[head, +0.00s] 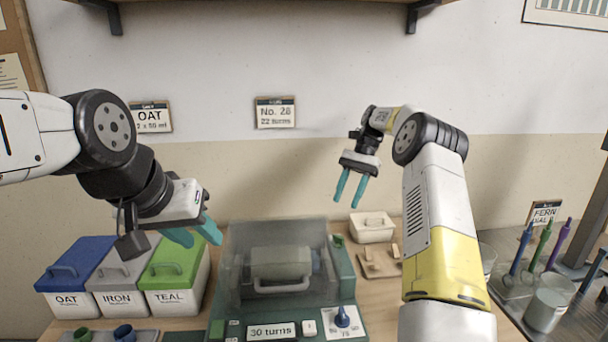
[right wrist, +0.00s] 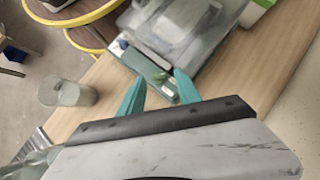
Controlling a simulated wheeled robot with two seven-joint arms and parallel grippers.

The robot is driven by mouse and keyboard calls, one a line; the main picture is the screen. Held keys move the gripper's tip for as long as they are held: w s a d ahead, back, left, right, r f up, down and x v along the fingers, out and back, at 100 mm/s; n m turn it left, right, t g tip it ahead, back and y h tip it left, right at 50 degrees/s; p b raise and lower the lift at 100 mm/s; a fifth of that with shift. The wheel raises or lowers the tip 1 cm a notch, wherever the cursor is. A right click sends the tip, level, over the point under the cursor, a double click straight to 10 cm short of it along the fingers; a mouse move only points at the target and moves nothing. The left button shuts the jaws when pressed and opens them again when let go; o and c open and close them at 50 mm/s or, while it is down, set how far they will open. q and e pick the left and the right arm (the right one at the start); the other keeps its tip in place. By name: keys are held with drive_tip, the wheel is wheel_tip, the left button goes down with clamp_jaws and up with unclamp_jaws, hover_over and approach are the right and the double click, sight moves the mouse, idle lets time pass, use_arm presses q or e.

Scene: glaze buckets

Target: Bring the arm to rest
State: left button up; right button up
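My left gripper (head: 195,232) hangs above the labelled buckets at the left, with teal fingers spread apart and nothing seen between them. My right gripper (head: 351,190) is raised in front of the wall, right of the machine with the clear cover (head: 278,250). Its two teal fingers are apart and empty. The right wrist view also shows these open fingers (right wrist: 158,95), with the machine (right wrist: 180,40) beyond and below them.
Buckets labelled OAT (head: 68,300), IRON (head: 115,303) and TEAL (head: 172,300) stand at the left. A white lidded box (head: 372,229) and a wooden rack (head: 380,264) stand right of the machine. Coloured tools (head: 543,248) and a clear jar (head: 545,310) stand at the far right.

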drive_tip(key=s+a+r+n+t+h, duration=0.35)
drive_tip(key=s+r+t, duration=0.25)
drive_tip(key=s+r, duration=0.85)
drive_tip(key=s+f+n+t, duration=0.2)
drive_tip(key=s+t, duration=0.1)
drive_tip(key=s, duration=0.5)
drive_tip(key=s+f+n+t, duration=0.2)
drive_tip(key=s, duration=0.7)
drive_tip(key=shift+d+t+y, duration=0.15)
drive_tip(key=shift+t+y, duration=0.2)
drive_tip(key=shift+t, duration=0.05)
drive_tip(key=shift+n, duration=0.35)
drive_tip(key=shift+c, duration=0.7)
